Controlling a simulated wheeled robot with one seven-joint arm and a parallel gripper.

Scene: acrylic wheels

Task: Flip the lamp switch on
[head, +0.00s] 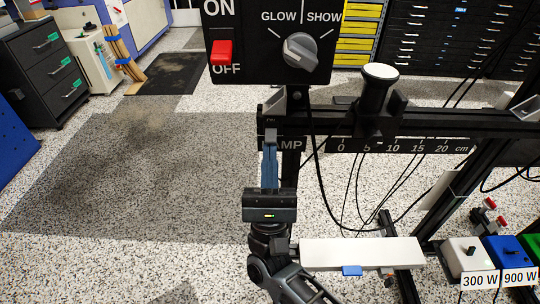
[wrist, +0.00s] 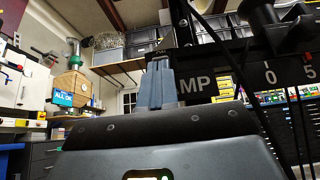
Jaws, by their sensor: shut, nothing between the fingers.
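A red switch (head: 222,51) is on the left of a black control box (head: 265,68), between the words ON above and OFF below. It appears to sit near the OFF end. A grey knob (head: 300,52) marked GLOW and SHOW is to its right. My gripper (head: 270,135) points up, below the box and a little right of the switch, apart from it. Its blue-grey fingers are together and empty. They partly cover a label reading "AMP" on the dark rail; the wrist view also shows this label (wrist: 195,85) beside my fingers. The switch is not in the wrist view.
A black rail with a centimetre scale (head: 400,145) runs right from the post, with a white-topped black knob (head: 380,71) above it. Cables hang below. A white bar (head: 362,252) and blocks marked 300 W (head: 462,256) and 900 W are lower right. The left floor is open.

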